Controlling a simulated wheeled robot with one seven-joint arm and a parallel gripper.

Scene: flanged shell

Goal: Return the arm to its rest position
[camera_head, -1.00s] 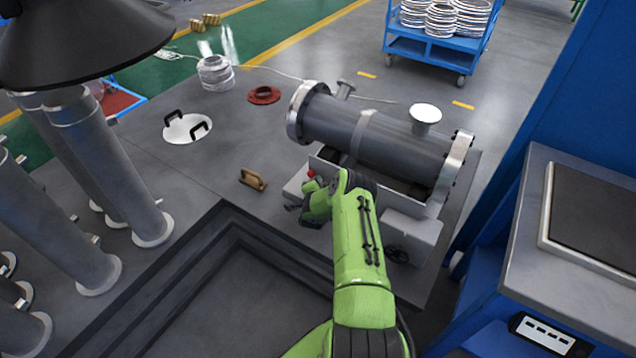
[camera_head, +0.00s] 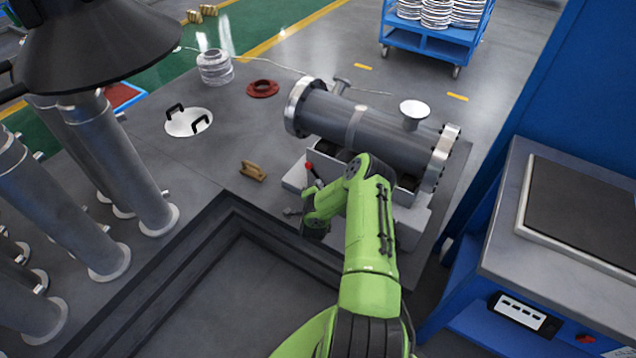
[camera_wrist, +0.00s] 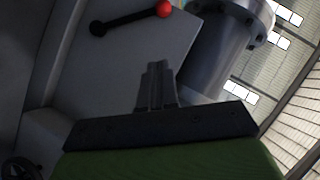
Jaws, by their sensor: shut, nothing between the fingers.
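My green arm (camera_head: 370,240) reaches up from the bottom of the head view, bent at the elbow in front of the flanged shell. My gripper shows in the wrist view (camera_wrist: 157,82), its dark fingers together with nothing between them. In the head view the gripper end is small and dark, and its fingers are hard to make out. The grey flanged shell (camera_head: 385,135) lies on its light grey stand (camera_head: 410,225), behind my arm. The gripper appears apart from the shell. A lever with a red knob (camera_head: 308,166) stands on the stand; the knob also shows in the wrist view (camera_wrist: 164,9).
A brown-handled tool (camera_head: 253,171), a white cover with black handles (camera_head: 188,122) and a red ring (camera_head: 262,88) lie on the grey floor plate. Grey upright pipes (camera_head: 125,165) stand at left. A blue bench (camera_head: 500,250) stands at right. A recessed pit (camera_head: 225,300) lies at lower left.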

